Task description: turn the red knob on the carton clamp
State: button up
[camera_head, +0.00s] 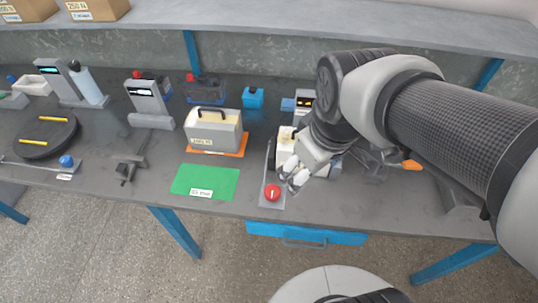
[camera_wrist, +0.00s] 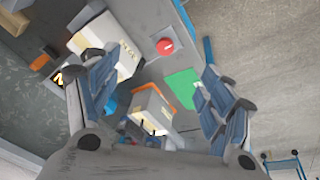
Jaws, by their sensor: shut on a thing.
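The red knob (camera_head: 272,192) stands on a grey plate at the front of the carton clamp, near the bench's front edge. It also shows in the wrist view (camera_wrist: 165,46), clear of both fingers. A pale carton (camera_head: 285,140) sits in the clamp behind the knob, partly hidden by my arm. The same carton shows in the wrist view (camera_wrist: 120,50) beside my left finger. My gripper (camera_head: 288,177) is low, just behind and right of the knob. In the wrist view its fingers (camera_wrist: 157,85) stand apart. I see nothing held between them, and cannot tell whether one touches the carton.
A handled grey box (camera_head: 213,130) stands on an orange mat. A green mat (camera_head: 205,181) lies bare left of the knob. A round black tray (camera_head: 45,136) with yellow batteries is far left. An orange-tipped tool (camera_head: 411,165) lies right of my gripper.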

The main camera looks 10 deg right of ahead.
jog(key=w+a+f+n+p, duration=0.1)
jog(key=w+n, duration=0.1)
jog(key=w+a+f+n+g+p, duration=0.1)
jog(key=w+n, duration=0.1)
jog(key=w, duration=0.1)
jog(key=w+a+n+p, duration=0.1)
jog(key=w+n, duration=0.1)
jog(key=shift+w+f+g+p, duration=0.15)
jog(key=shift+f+g+p, duration=0.2)
jog(key=shift+f+g, duration=0.05)
jog(key=shift+c, duration=0.9)
jog(key=n+g+p, duration=0.1)
jog(key=n+p, duration=0.1)
jog(key=n, duration=0.3)
send_over(272, 191)
notch_tip(272, 191, down, 5)
notch_tip(272, 191, down, 18)
jog(key=b, duration=0.5)
jog(key=shift+f, duration=0.15)
jog(key=shift+c, duration=0.4)
jog(key=c, duration=1)
